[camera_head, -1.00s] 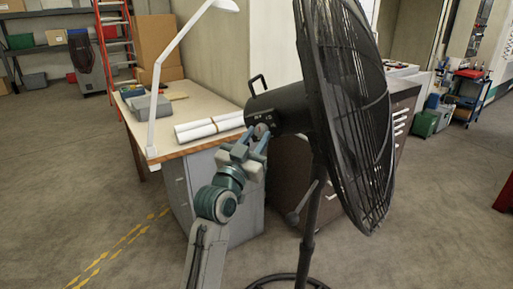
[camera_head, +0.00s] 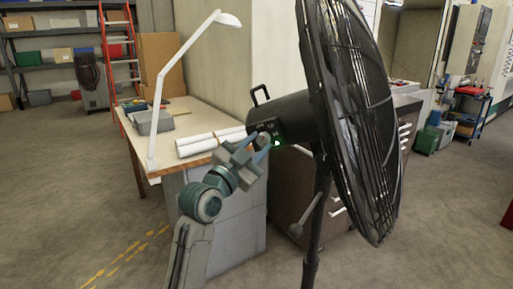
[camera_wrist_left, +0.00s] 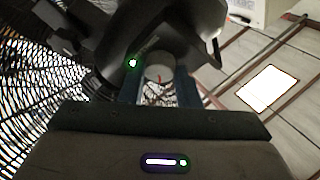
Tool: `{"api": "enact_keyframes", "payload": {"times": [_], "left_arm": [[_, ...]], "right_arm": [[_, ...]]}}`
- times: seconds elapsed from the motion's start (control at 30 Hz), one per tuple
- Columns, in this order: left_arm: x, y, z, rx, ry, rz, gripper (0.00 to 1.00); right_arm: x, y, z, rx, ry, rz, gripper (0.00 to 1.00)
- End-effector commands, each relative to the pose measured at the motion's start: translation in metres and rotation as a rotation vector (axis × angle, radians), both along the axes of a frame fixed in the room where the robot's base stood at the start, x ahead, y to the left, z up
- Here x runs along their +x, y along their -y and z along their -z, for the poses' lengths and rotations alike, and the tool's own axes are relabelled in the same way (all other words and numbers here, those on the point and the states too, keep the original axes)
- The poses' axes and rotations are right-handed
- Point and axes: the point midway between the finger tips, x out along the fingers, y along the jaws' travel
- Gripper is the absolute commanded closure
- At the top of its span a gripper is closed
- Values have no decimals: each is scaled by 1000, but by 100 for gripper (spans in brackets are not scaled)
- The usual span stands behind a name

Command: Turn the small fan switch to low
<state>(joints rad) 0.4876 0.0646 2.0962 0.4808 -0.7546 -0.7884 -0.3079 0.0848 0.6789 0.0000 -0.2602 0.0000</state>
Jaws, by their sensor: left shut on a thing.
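The black pedestal fan (camera_head: 355,110) stands upright, its round cage facing right. Its motor housing (camera_head: 290,110) points left and carries a lit green light (camera_head: 277,143) on its side. My left gripper (camera_head: 264,142) is at the lower rear of the housing, its blue fingers shut on the switch knob. In the left wrist view, the round grey knob (camera_wrist_left: 158,68) with a small red mark sits between the blue fingers (camera_wrist_left: 158,88). The green light (camera_wrist_left: 132,63) glows left of the knob. The setting labels are too small to read. My right gripper is out of view.
A workbench (camera_head: 190,125) with white paper rolls (camera_head: 205,142), a white lamp (camera_head: 160,90) and a grey box (camera_head: 150,122) stands behind my arm. A dark drawer cabinet (camera_head: 290,185) is behind the fan pole (camera_head: 318,215). Floor at left is clear.

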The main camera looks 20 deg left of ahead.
Motion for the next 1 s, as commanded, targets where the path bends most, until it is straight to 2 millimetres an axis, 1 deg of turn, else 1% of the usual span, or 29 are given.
{"api": "enact_keyframes", "payload": {"times": [0.23, 0.27, 0.33, 0.37, 0.6, 0.73, 0.87, 1.0], "left_arm": [[0, 0, 1, -1, -2, 1, 93], [0, 0, 1, -1, -2, 1, 65], [0, 0, 1, -1, -2, 1, 51], [0, 0, 1, -1, -2, 1, 49], [0, 0, 0, -2, -1, 1, 49], [-6, -2, 4, -1, -1, -1, 49], [-25, -9, 11, 2, 0, -2, 49], [-53, -18, 21, 4, -1, -1, 49]], "right_arm": [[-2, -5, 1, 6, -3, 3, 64], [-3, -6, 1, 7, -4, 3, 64], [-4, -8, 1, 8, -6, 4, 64], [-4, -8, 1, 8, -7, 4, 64], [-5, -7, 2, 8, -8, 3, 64], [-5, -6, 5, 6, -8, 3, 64], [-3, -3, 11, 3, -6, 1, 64], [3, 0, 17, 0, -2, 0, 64]]}}
